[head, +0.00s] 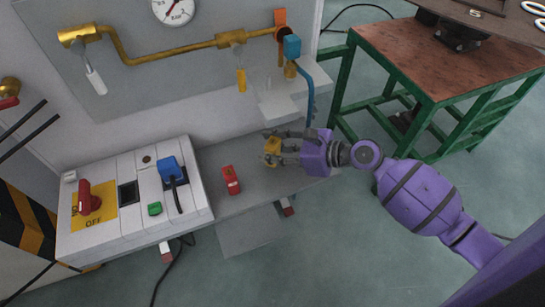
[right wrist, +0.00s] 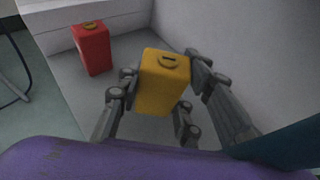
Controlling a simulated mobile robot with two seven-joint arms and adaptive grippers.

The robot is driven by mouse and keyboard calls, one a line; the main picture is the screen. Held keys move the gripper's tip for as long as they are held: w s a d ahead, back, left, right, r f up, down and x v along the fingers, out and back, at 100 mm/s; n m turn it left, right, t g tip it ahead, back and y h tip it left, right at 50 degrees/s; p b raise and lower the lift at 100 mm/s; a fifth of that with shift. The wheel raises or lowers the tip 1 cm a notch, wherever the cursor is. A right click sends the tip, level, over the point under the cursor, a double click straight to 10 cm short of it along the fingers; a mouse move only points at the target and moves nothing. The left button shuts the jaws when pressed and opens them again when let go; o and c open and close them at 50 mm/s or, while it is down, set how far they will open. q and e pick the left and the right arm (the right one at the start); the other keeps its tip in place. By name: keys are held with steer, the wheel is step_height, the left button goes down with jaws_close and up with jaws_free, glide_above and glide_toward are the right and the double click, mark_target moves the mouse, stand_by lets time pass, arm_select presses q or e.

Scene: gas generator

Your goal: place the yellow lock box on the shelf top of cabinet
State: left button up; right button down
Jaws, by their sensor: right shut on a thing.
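The yellow lock box (head: 271,151) is at the left end of my right gripper (head: 279,147), over the grey shelf top (head: 262,190) of the cabinet. In the right wrist view the yellow lock box (right wrist: 163,88) stands nearly upright between the fingers of my right gripper (right wrist: 160,76), which are shut on its sides. A loop handle shows on its top. I cannot tell whether its underside touches the shelf. My left gripper is in neither view.
A red lock box (head: 231,180) stands on the shelf, left of the yellow one; it also shows in the right wrist view (right wrist: 93,48). A white control panel (head: 133,215) borders the shelf on the left. A blue hose (head: 310,100) and a green-framed table (head: 440,60) are near my arm.

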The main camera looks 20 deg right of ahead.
steer(key=shift+w+f+b, duration=0.1)
steer(key=shift+f+b, duration=0.5)
steer(key=shift+f, duration=0.95)
steer(key=shift+f, duration=0.2)
steer(key=c, duration=1.2)
jaws_free()
steer(key=shift+s+d+r, duration=0.2)
steer(key=shift+r, duration=0.05)
steer(key=p+v, duration=0.1)
steer(key=v, duration=1)
steer(key=shift+s+d+r, duration=0.1)
steer(key=shift+s+r, duration=0.05)
steer(key=shift+s, duration=0.05)
